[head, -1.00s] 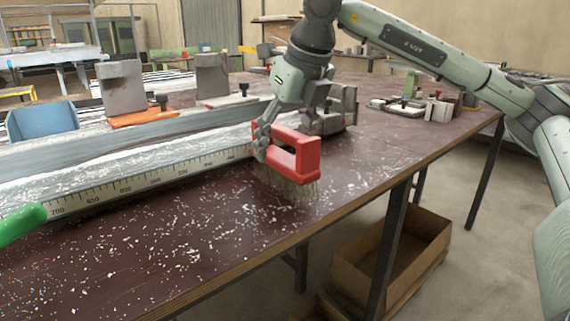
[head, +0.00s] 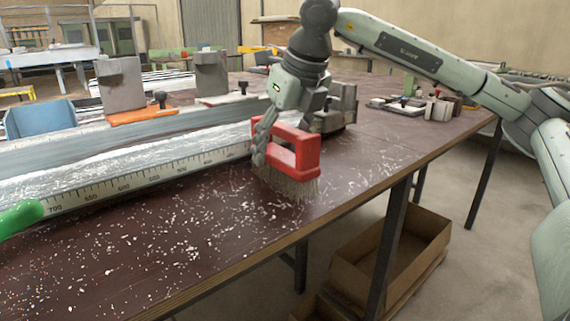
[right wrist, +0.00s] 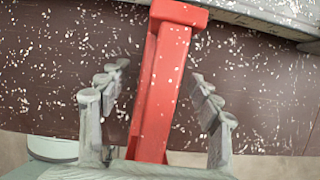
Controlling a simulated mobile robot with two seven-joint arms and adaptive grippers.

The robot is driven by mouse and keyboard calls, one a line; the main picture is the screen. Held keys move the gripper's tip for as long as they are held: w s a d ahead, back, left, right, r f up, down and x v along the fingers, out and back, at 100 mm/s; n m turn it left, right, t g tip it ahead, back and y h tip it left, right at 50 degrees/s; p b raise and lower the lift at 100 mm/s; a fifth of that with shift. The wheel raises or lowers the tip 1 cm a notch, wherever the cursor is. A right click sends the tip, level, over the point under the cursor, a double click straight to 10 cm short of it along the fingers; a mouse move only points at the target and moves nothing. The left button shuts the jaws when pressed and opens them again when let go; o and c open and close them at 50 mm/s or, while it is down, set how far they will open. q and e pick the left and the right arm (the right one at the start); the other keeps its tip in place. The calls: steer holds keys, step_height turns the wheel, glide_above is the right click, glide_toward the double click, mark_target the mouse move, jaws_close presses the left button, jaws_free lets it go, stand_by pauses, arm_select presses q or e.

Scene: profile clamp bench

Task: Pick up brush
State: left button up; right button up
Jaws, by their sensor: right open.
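The brush has a red loop-shaped handle (head: 298,156) and pale bristles (head: 290,185). It stands upright on its bristles on the dark bench top, near the front edge. My right gripper (head: 262,148) is down at the handle from above. In the right wrist view the red handle (right wrist: 163,90) runs between the two open fingers, with a gap on each side. The far finger is partly hidden behind the handle in the head view. My left gripper is not in view.
White chips litter the bench top (head: 140,250). A steel ruler (head: 120,188) and metal profile lie behind, with grey clamp blocks (head: 122,84). A blue bin (head: 40,118) and green handle (head: 20,218) are at left. A cardboard box (head: 390,262) is below the bench.

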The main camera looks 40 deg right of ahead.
steer(key=shift+c, duration=0.3)
steer(key=c, duration=1.2)
